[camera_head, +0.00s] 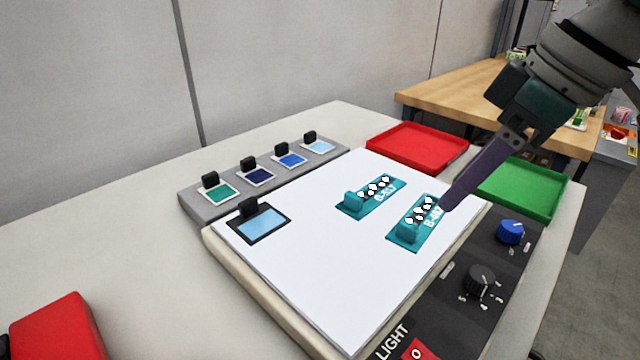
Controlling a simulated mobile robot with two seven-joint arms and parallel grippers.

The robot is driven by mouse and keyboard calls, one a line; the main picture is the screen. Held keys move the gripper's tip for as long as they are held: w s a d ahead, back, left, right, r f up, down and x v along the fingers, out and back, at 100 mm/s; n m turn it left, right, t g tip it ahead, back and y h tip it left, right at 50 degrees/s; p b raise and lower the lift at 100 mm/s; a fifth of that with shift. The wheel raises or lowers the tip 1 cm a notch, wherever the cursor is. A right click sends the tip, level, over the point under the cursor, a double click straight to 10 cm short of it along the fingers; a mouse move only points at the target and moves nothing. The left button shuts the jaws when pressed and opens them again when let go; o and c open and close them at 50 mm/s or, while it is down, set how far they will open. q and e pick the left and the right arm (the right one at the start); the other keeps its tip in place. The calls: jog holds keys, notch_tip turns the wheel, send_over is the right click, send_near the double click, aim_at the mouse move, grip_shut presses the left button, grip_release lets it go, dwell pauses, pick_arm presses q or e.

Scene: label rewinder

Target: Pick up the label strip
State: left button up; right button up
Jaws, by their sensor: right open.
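One strip (352,205) is near the panel's middle. The other strip (402,239) is to its right, nearer the panel's right edge. My right gripper (450,203) reaches down from the upper right. Its purple finger tip is at the far end of the right strip and covers part of it. I cannot tell whether it touches the strip. The gripper is open and I see nothing held in it. My left gripper is not in view.
A light-blue swatch (262,222) with a black clip sits at the panel's left corner. A grey rack (190,200) holds several coloured swatches behind it. A red tray (420,140) and a green tray (525,188) stand beyond. A knobbed control panel (455,320) borders the right.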

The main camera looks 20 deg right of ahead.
aim_at(417, 228)
jog(key=x, duration=0.3)
jog(key=shift+f, duration=0.1)
jog(key=x, duration=0.5)
jog(key=shift+a+f+b, duration=0.1)
jog(key=shift+a+b, duration=0.2)
jog(key=shift+a, duration=0.05)
grip_shut()
